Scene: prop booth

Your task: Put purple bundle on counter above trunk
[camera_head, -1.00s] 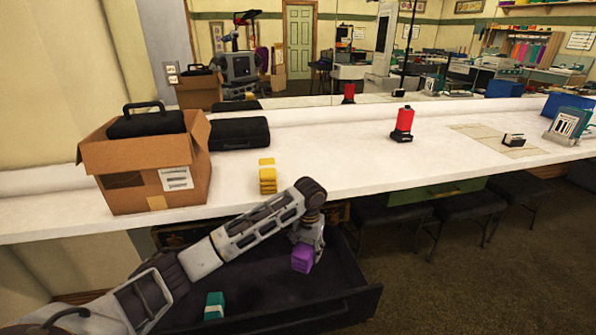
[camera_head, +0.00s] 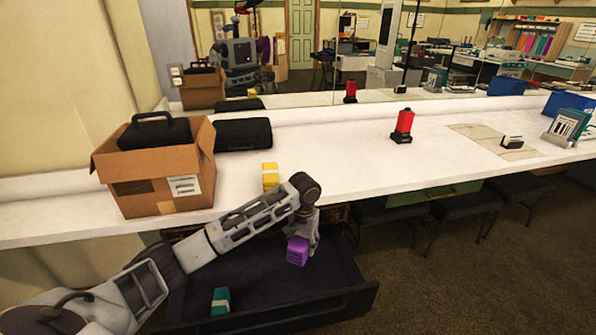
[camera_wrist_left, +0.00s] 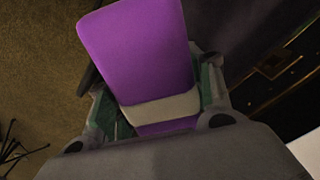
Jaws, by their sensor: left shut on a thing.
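The purple bundle (camera_head: 297,251) is held by my left gripper (camera_head: 301,238) over the open dark trunk drawer (camera_head: 345,299), below the counter's front edge. In the left wrist view the purple bundle (camera_wrist_left: 140,50) has a pale band around it and sits between the two fingers of my left gripper (camera_wrist_left: 160,105). The white counter (camera_head: 340,172) runs across the view behind and above the trunk. A yellow bundle (camera_head: 270,177) stands on the counter near its front edge. A teal bundle (camera_head: 220,300) lies in the trunk. My right gripper is not in view.
A cardboard box (camera_head: 160,184) with a black case on it stands on the counter at left. Another black case (camera_head: 243,133) lies beside it. A red-topped object (camera_head: 403,125) stands farther right. The counter between the yellow bundle and the red-topped object is clear. Stools (camera_head: 464,205) stand under the counter.

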